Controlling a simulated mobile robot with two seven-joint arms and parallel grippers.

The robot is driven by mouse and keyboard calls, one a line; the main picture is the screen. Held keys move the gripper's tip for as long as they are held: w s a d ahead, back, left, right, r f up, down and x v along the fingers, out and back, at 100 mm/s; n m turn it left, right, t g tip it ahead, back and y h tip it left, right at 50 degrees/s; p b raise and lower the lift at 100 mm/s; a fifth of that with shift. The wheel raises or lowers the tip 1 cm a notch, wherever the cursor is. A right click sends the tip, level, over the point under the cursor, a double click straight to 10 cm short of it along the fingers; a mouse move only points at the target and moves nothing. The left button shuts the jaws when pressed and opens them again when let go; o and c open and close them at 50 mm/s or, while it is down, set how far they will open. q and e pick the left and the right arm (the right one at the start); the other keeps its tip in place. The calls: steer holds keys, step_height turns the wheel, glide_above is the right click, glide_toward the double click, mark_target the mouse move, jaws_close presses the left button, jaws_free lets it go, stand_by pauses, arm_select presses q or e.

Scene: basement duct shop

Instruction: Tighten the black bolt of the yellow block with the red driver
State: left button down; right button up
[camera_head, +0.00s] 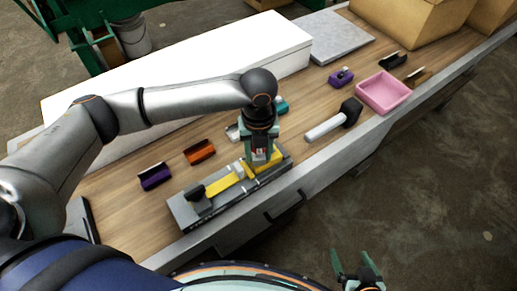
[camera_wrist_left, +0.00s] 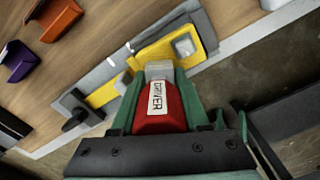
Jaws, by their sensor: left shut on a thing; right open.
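My left gripper (camera_head: 261,150) is shut on the red driver (camera_head: 258,155), which has a white label reading DRIVER in the left wrist view (camera_wrist_left: 160,108). The driver's grey tip (camera_wrist_left: 160,70) overlaps the yellow block (camera_wrist_left: 205,30); I cannot tell whether they touch. The yellow block also shows in the head view (camera_head: 223,185), lying along a grey fixture (camera_head: 222,208), partly hidden by my gripper. A black knob-like part (camera_head: 195,192) is at the fixture's left end; I cannot tell whether it is the bolt. My right gripper (camera_head: 358,268) is open and empty, off the bench.
A mallet (camera_head: 335,122) and pink tray (camera_head: 384,92) lie to the right. A long white box (camera_head: 180,85) lines the back.

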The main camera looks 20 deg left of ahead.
arm_select(q)
steer(key=shift+m, duration=0.7)
steer(key=shift+p, duration=0.3)
steer(key=shift+r+m, duration=0.1)
steer(key=shift+m, duration=1.6)
